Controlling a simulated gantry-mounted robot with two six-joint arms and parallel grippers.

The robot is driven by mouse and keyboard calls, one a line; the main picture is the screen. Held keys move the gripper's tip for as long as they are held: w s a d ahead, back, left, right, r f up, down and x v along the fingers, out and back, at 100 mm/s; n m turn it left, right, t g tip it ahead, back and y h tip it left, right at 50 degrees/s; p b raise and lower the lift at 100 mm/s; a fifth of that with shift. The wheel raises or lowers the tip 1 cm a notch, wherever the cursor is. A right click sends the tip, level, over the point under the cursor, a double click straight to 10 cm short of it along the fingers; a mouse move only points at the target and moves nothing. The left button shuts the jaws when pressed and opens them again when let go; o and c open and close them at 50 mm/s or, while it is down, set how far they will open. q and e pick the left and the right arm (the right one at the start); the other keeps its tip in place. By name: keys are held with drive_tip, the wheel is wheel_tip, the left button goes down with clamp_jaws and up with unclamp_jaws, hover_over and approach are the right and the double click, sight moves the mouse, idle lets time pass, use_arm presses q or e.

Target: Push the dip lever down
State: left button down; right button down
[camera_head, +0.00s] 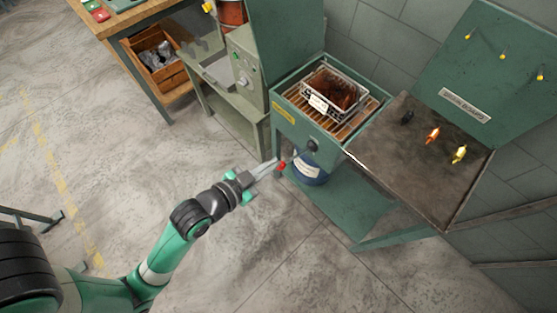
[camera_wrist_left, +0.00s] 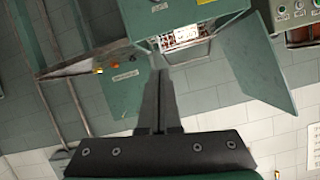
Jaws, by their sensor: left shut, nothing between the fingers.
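The dip lever, with a red knob (camera_head: 281,165), sticks out at the lower front of the green dip tank (camera_head: 283,130). My left gripper (camera_head: 273,164) is shut and empty. Its fingertips appear right beside the red knob in the head view; I cannot tell whether they touch it. In the left wrist view the closed fingers (camera_wrist_left: 160,72) point toward the tank, and the lever cannot be made out there. A wire basket (camera_head: 335,93) with brown contents sits on slats in the tank's top. My right gripper is not in view.
A dark-topped table (camera_head: 410,165) with small coloured pieces stands right of the tank. A blue-labelled container (camera_head: 310,170) stands beneath the tank. A grey-green machine (camera_head: 240,85) stands to its left, and a wooden workbench (camera_head: 150,15) at the upper left. The floor in front is clear.

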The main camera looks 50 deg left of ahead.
use_arm(q)
drive_tip(key=s+f, duration=0.1)
drive_tip(key=s+f+g, duration=0.1)
drive_tip(key=s, duration=0.1)
drive_tip(key=shift+a+f+p, duration=0.1)
drive_tip(key=shift+a+p, duration=0.25)
drive_tip(key=shift+a, duration=0.05)
drive_tip(key=w+a+f+b, duration=0.1)
drive_tip(key=w+f+b, duration=0.4)
drive_tip(key=w+f, duration=0.3)
drive_tip(key=shift+a+f, duration=0.15)
drive_tip(key=shift+a, duration=0.2)
drive_tip(key=shift+s, duration=0.1)
